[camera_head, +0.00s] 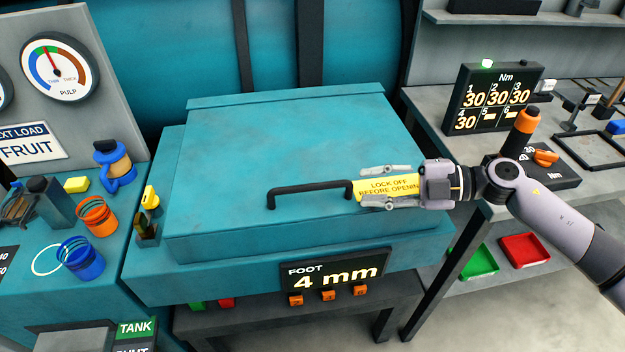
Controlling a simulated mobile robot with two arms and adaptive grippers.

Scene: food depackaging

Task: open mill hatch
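The mill hatch (270,140) is a large teal lid, lying shut on a teal housing. A black bar handle (308,187) stands on its front part. A yellow label (389,187) reading "LOCK OFF BEFORE OPENING" is on the lid, right of the handle. My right gripper (366,186) reaches in from the right over the label. Its two fingers are spread apart, one behind and one in front of the label, with the tips close to the handle's right end. I cannot tell whether they touch it. My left gripper is not in view.
A "FOOT 4 mm" display (336,276) is on the housing front. A yellow lever (150,198) stands at its left. A torque display (493,98) stands on the right bench.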

